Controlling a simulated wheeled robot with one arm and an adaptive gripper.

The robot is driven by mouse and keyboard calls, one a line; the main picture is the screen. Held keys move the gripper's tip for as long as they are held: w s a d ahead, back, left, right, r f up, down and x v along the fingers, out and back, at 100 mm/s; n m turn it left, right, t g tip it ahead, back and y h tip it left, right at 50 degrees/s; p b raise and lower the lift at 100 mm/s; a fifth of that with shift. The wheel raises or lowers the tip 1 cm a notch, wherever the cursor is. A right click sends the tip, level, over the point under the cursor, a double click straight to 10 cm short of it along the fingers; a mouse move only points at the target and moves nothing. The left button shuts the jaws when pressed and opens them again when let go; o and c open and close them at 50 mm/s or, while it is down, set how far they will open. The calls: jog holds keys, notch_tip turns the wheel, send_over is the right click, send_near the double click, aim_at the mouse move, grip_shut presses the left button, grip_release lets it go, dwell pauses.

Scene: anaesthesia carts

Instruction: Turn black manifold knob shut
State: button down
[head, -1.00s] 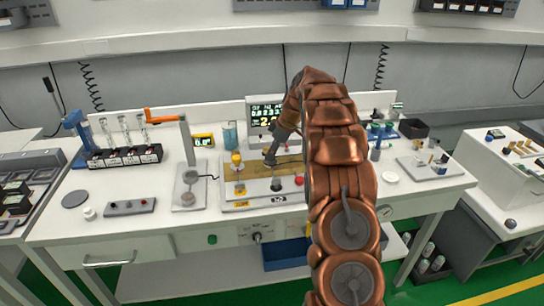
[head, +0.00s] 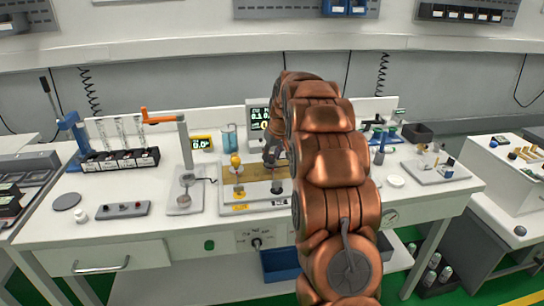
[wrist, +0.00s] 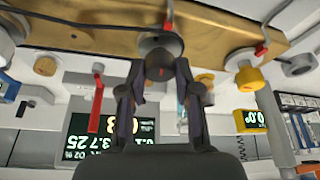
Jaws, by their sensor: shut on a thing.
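The manifold is a brass block on a white base (head: 228,208) in the middle of the bench; the block (wrist: 85,36) crosses the top of the wrist view. My gripper (wrist: 160,66) has its two fingers closed around a dark round knob (wrist: 161,45), which I take as the black knob, on the front of the block. In the head view my gripper (head: 272,155) reaches down to the manifold, and the held knob is hard to make out. The knob's turn angle cannot be told.
A red lever (wrist: 95,105) hangs close left of my fingers in the wrist view. A lit display (head: 259,115) stands behind the manifold.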

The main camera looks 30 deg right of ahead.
jog(key=shift+f+m+h, duration=0.1)
jog(key=shift+m+h, duration=0.2)
jog(key=shift+m, duration=0.3)
jog(key=c, duration=0.8)
grip_release()
jog(key=v, duration=1.2)
jog(key=shift+a, duration=0.15)
